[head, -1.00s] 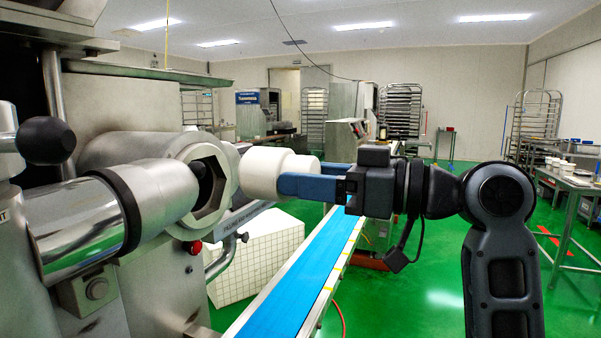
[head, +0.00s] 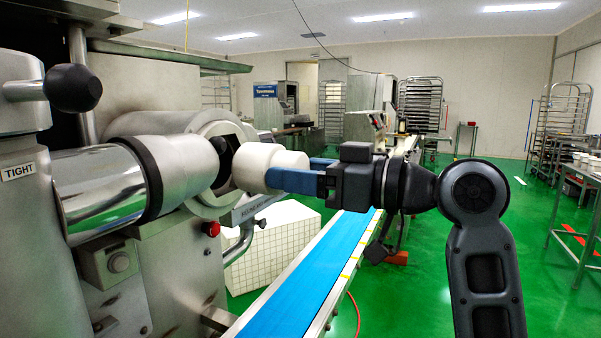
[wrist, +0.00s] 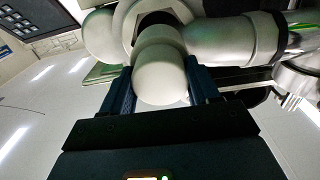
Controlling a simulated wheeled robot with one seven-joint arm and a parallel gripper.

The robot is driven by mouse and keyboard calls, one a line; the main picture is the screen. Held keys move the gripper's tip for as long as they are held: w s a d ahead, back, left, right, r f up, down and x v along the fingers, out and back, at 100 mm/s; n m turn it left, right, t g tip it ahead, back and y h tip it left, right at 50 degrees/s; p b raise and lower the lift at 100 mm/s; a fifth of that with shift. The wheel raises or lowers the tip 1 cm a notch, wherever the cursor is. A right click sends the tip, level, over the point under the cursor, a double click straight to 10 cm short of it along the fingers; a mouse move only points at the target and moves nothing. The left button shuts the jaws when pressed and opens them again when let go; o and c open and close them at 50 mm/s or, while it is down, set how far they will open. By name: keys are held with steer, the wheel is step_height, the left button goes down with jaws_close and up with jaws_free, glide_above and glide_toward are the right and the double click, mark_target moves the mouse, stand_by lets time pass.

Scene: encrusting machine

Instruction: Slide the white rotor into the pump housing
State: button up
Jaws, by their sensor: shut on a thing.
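The white rotor (head: 258,166) is a stepped cylinder held level in front of the pump housing (head: 214,190). The housing is a grey metal collar with an angular dark opening facing my gripper. In the head view the rotor's front end overlaps the opening's edge; I cannot tell whether it is inside. My gripper (head: 290,178) has its blue fingers shut on the rotor's near, narrower end. In the wrist view the rotor (wrist: 160,78) sits between both fingers, with the housing (wrist: 122,22) and its dark opening just beyond it. The rotor's far end is partly hidden there.
A polished metal cylinder (head: 98,192) with a black ring stands close left of the opening. A black knob (head: 74,88) sits above it. A blue conveyor belt (head: 310,270) runs below my gripper. A white gridded box (head: 275,245) is beneath the housing.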

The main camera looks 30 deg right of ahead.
mark_target(275, 195)
steer(key=shift+w+a, duration=0.1)
steer(key=shift+x, duration=1.9)
steer(key=shift+w+a, duration=0.1)
steer(key=shift+x, duration=3.2)
steer(key=o, duration=1.8)
steer(key=shift+o, duration=0.2)
